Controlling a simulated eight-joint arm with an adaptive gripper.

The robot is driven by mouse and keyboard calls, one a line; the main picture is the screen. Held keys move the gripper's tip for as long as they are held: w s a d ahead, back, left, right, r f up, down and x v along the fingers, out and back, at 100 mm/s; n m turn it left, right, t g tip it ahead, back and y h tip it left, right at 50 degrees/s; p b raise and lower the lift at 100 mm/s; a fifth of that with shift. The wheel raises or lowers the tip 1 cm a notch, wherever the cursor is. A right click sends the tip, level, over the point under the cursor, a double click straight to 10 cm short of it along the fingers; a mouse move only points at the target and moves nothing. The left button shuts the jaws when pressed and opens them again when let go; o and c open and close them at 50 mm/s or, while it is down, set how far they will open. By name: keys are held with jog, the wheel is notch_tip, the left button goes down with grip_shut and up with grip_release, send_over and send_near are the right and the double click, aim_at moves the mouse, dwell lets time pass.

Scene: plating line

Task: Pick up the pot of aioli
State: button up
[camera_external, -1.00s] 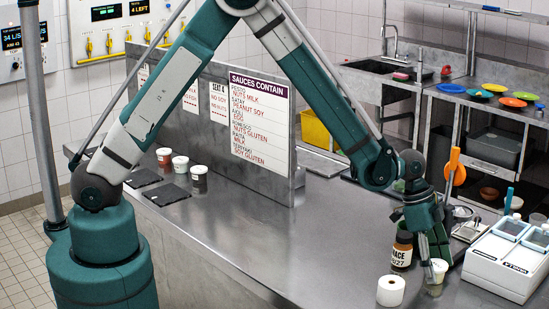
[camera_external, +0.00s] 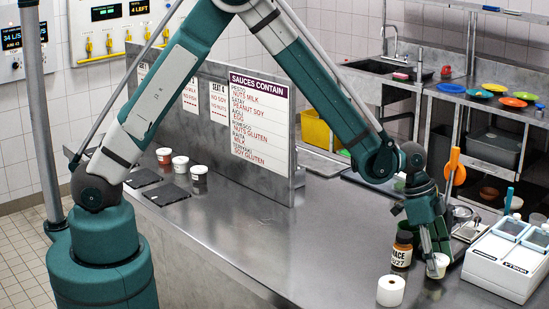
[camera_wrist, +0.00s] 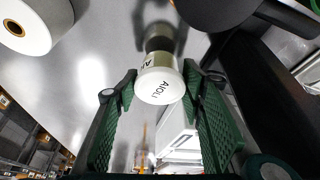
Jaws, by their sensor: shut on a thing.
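In the external view the pot (camera_external: 438,266) is at the tips of my gripper (camera_external: 436,258), partly covered by a finger. It looks upright and just above the steel counter; the size of the gap is hard to tell.
A brown labelled jar (camera_external: 401,252) and a white paper roll (camera_external: 391,291) stand close left of the pot. A white machine with blue lids (camera_external: 508,260) stands to the right. Several small pots (camera_external: 180,164) are by the sauce board (camera_external: 258,125). The mid-counter is clear.

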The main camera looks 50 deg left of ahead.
aim_at(438, 258)
notch_tip(438, 258, up, 8)
dwell(0.5)
